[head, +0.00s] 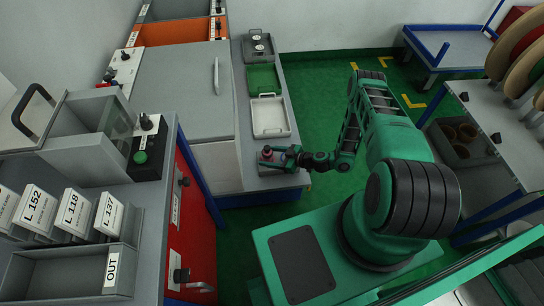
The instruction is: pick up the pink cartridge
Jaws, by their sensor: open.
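My gripper (284,157) is at the end of my green arm, over the near end of the narrow grey bench. Its jaws are open. A small dark pinkish thing (267,151), possibly the pink cartridge, shows at the gripper's left, on or in a small grey holder (268,168). It is too small to tell its shape, or whether the fingers are around it or only beside it. The gripper hides part of the holder.
Green floor is clear behind my arm.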

